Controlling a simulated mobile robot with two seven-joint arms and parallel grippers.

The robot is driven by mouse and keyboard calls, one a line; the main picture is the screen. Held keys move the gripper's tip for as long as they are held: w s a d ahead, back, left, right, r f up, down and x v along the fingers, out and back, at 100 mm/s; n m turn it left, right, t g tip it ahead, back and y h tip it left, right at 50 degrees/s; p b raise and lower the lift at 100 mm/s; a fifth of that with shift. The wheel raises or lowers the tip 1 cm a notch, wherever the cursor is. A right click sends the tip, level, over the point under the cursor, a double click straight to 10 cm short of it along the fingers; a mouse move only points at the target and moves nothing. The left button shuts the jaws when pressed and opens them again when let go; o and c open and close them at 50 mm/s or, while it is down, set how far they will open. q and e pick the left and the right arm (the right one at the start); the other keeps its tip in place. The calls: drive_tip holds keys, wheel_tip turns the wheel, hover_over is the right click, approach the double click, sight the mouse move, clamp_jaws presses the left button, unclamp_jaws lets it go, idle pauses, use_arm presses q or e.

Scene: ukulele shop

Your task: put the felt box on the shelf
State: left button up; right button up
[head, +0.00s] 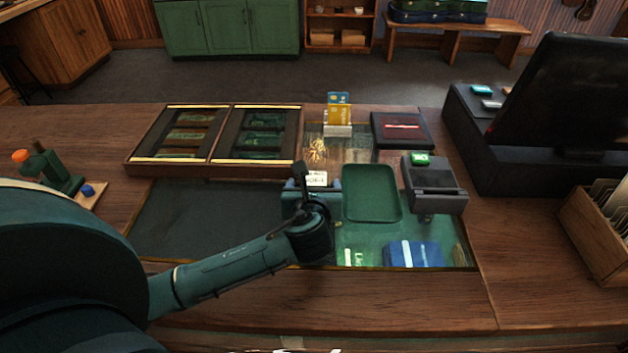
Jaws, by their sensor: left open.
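My left gripper (313,184) is over the middle of the counter, reached in from the left. Its fingers are apart, with a small white printed card (317,178) showing between or just beyond them; whether they touch it I cannot tell. A flat black box with a dark red inset (403,131) lies at the back of the counter, right of the gripper and apart from it. It may be the felt box, but I cannot be sure. A low wooden shelf unit (307,28) stands by the far wall. My right gripper is not in view.
A green tray (371,193) and a card terminal (434,184) are right of the gripper. Two wooden display cases (217,147) stand left, a yellow card stand (338,116) behind. A large black monitor (565,95) blocks the right. The counter's front strip is clear.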

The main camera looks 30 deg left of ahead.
use_arm(q)
drive_tip(key=shift+w+a, duration=0.1)
drive_tip(key=shift+w, duration=0.05)
drive_tip(key=c, duration=1.1)
